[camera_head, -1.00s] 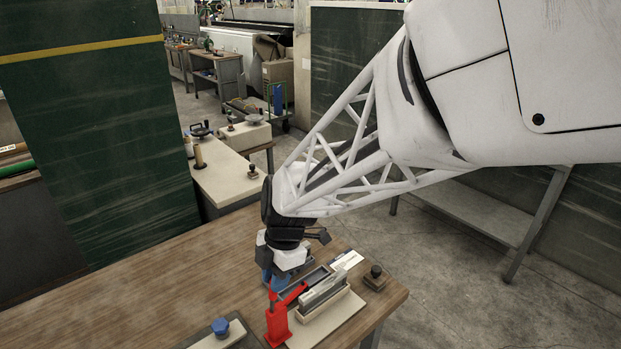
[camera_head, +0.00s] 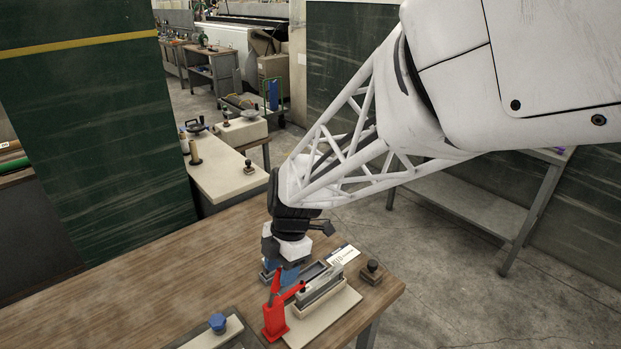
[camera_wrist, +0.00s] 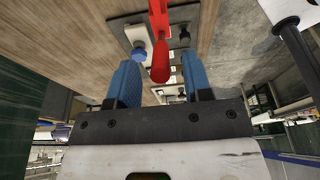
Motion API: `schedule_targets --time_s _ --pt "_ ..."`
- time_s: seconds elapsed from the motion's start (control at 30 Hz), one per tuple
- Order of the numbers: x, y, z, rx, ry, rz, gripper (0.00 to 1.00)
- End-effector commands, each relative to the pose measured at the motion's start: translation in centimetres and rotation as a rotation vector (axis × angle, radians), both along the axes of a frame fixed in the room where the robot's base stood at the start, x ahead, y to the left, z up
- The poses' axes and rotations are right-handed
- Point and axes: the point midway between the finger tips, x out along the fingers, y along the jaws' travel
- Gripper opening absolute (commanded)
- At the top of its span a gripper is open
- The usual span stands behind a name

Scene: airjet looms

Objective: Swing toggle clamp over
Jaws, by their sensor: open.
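The red toggle clamp (camera_head: 274,321) stands on a pale plate on the wooden bench. Its handle rises upright and its red arm reaches right toward the long grey fixture (camera_head: 320,289). My gripper (camera_head: 284,274) is beside the top of the handle, with its blue fingers pointing down. In the wrist view the red handle grip (camera_wrist: 160,62) lies between the two spread blue fingers of my gripper (camera_wrist: 160,76), with visible gaps on both sides. Contact at the handle cannot be told in the head view.
A blue knob (camera_head: 218,323) on a pale strip sits left of the clamp. A dark-knobbed block (camera_head: 372,272) and a white card (camera_head: 343,255) lie on the right. The wooden bench (camera_head: 150,285) is bare at left.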

Motion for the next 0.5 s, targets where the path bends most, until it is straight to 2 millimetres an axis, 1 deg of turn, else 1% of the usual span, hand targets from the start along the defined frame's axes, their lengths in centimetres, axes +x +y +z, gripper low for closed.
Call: schedule_targets --time_s 0.5 --pt "0.0 0.0 3.4 0.001 -0.002 0.0 0.46"
